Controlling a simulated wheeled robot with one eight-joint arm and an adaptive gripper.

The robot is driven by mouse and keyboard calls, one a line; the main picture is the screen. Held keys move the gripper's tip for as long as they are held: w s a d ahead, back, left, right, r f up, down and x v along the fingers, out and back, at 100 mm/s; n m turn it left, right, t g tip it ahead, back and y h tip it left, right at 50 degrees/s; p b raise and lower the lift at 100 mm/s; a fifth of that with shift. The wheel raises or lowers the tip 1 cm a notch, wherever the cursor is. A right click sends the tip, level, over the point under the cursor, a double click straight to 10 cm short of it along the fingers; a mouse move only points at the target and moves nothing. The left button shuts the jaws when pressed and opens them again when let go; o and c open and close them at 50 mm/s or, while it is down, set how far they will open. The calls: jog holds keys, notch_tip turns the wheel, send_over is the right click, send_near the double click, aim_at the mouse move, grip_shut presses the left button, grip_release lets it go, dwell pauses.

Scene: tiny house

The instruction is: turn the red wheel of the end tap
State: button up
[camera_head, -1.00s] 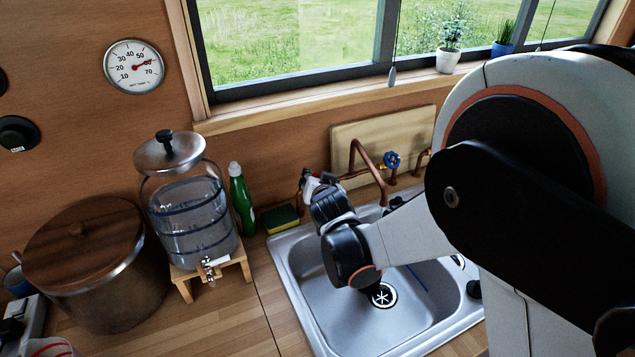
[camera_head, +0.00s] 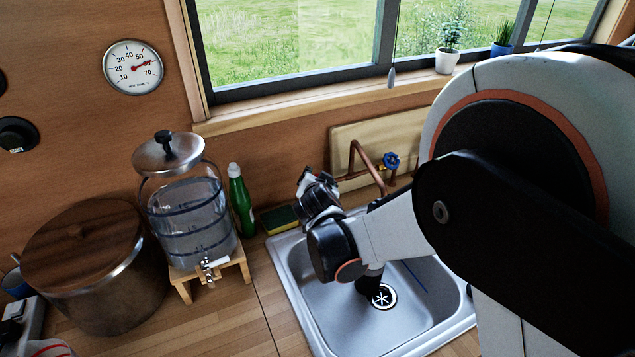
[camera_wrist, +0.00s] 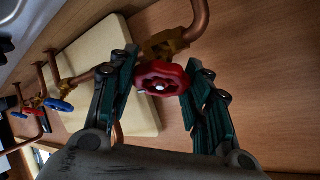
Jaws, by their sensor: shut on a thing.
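The red wheel (camera_wrist: 163,84) of the end tap shows in the wrist view, in front of a brass valve body (camera_wrist: 168,43) on a copper pipe. My gripper (camera_wrist: 160,78) has its green-padded fingers on either side of the wheel, closed on its rim. In the head view my gripper (camera_head: 312,180) is at the left end of the copper pipes, above the sink's back left corner; the red wheel is hidden there.
A blue-wheeled tap (camera_head: 391,161) stands right of my gripper. A sponge (camera_head: 281,219), a green bottle (camera_head: 241,200) and a glass water dispenser (camera_head: 190,215) stand to the left. The steel sink (camera_head: 425,315) lies below; a board (camera_head: 375,135) leans behind.

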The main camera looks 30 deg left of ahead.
jog(key=o, duration=1.1)
jog(key=shift+v, duration=3.75)
jog(key=shift+f, duration=0.1)
